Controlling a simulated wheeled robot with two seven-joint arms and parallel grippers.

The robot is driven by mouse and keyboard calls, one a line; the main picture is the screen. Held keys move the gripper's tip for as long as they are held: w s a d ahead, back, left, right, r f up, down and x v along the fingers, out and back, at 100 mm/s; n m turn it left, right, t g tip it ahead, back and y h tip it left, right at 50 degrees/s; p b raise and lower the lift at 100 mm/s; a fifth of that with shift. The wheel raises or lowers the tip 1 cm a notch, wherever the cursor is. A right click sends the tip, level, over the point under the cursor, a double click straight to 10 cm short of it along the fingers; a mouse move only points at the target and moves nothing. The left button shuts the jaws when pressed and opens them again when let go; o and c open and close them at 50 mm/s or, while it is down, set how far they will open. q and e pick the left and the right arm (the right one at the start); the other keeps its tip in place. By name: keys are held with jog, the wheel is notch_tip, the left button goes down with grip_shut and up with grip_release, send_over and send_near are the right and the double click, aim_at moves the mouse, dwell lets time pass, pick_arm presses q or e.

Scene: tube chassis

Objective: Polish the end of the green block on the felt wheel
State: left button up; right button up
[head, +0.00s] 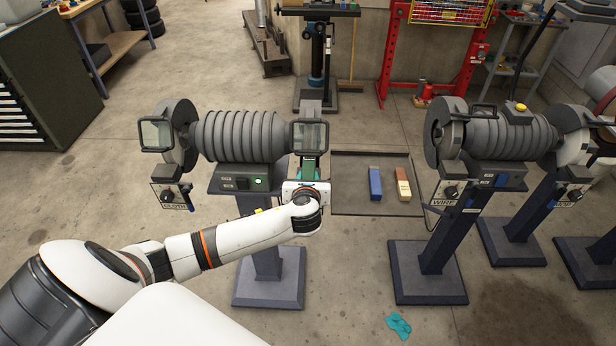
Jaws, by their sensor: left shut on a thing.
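My left gripper (307,178) is shut on the green block (308,163), at the right end of the left polishing machine (240,137). Only part of the block shows between the gripper and the clear eye shield (309,136). The wheel at this end is mostly hidden behind the shield and my gripper, and I cannot read its label. I cannot tell whether the block touches it. The wheel at the machine's left end (177,140) has a plate reading CLOTH (171,195). A green light shows on the machine's front. My right gripper is not in view.
A dark tray (345,205) right of my gripper holds a blue block (375,184) and a brown and tan block (402,185). A second machine (490,138) marked WIRE stands further right. A teal rag (398,325) lies on the floor.

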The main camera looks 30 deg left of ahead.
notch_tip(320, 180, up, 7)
jog(key=p, duration=0.7)
dwell(7.0)
